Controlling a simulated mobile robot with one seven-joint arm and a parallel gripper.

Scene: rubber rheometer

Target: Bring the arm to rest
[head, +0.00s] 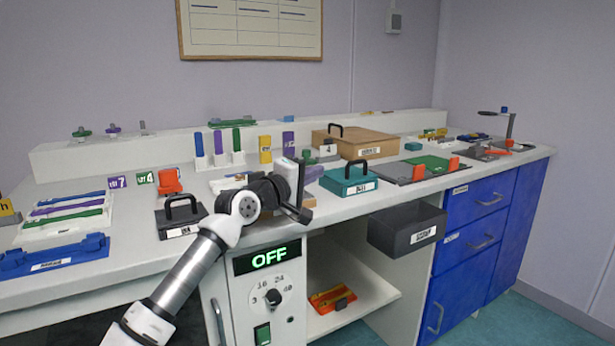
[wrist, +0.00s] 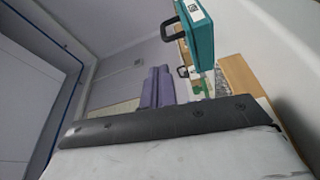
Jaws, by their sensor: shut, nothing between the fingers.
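My arm reaches up from the bottom left of the head view, and its dark wrist is bent over the front edge of the bench. My gripper (head: 298,207) is at its right end, small and partly hidden by the wrist, shut and empty. It is in front of the teal case (head: 348,182) with a black handle, apart from it as far as I can tell. The wrist view is tilted, with a dark bar across its lower part. The teal case also shows there at the top (wrist: 196,32).
The bench (head: 130,255) carries a black handled block (head: 181,218), a blue tray (head: 55,257) and a wooden box (head: 355,142). Below are a control panel (head: 270,300) reading OFF, an open grey bin (head: 407,230) and blue drawers (head: 475,240). Free floor is at the lower right.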

